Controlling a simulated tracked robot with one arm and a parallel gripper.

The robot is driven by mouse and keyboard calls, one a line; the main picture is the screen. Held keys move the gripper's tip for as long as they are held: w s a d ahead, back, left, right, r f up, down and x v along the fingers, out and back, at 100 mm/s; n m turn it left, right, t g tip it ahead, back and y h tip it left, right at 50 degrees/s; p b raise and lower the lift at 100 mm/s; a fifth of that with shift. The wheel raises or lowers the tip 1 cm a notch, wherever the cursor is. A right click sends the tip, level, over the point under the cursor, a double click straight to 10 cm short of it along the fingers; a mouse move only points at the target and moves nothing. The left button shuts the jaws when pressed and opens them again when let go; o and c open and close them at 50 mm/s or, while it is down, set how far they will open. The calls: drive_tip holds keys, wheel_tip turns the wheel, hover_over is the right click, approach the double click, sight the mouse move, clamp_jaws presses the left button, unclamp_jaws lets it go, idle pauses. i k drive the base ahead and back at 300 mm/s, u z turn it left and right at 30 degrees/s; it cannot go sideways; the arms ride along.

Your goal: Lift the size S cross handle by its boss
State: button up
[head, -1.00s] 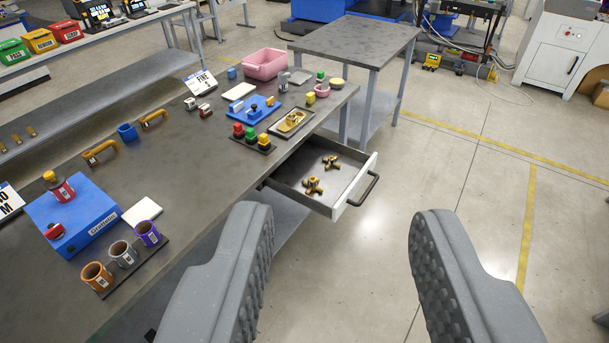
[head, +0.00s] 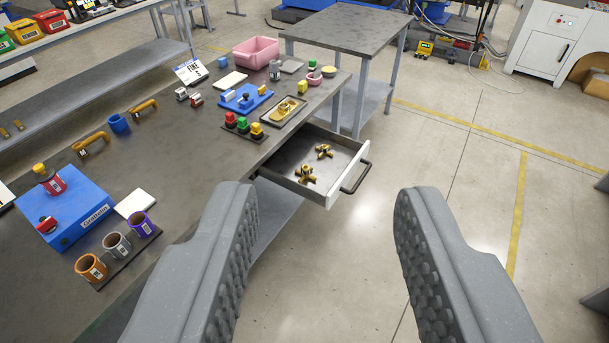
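Two brass cross handles lie apart in the open drawer under the workbench. One cross handle (head: 306,174) is nearer and looks slightly larger; the other cross handle (head: 324,151) lies farther back. Their size marks are too small to read, so I cannot tell which is S. A further brass piece (head: 285,108) sits in a small tray on the bench; its shape is unclear. My gripper (head: 322,215) is wide open and empty, in front of and above the drawer, with the fingers well apart.
The drawer (head: 345,168) sticks out from the bench (head: 165,165), its dark handle facing right. Red, green and yellow buttons (head: 243,126), a blue fixture (head: 246,98) and a pink bin (head: 256,51) stand on the bench. Cups (head: 116,245) stand near left.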

sight(324, 150)
drive_tip(key=u, duration=0.25)
drive_tip(key=i, duration=2.65)
drive_tip(key=z, duration=0.1)
